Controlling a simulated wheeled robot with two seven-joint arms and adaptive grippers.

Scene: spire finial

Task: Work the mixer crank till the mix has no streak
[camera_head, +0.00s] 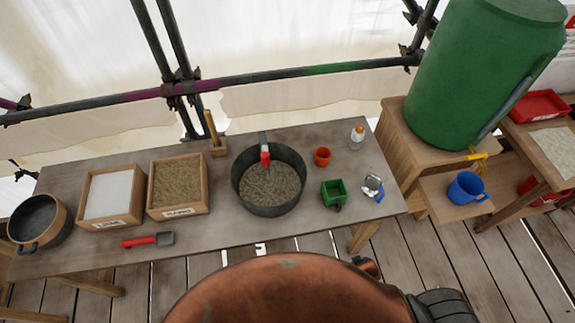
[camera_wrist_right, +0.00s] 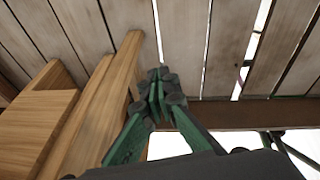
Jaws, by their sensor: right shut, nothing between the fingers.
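The mixer is a dark round pan (camera_head: 244,201) on the table, with a grey-brown mix (camera_head: 270,184) inside. Its crank (camera_head: 265,154) has a red grip and stands at the pan's back edge. At this size I cannot tell whether the mix has streaks. In the right wrist view my right gripper (camera_wrist_right: 158,80) has its green fingers together and holds nothing. It is over wooden planks and beside wooden beams, away from the mixer. My left gripper is in neither view.
A green barrel (camera_head: 470,80) stands right. The table's front middle is clear.

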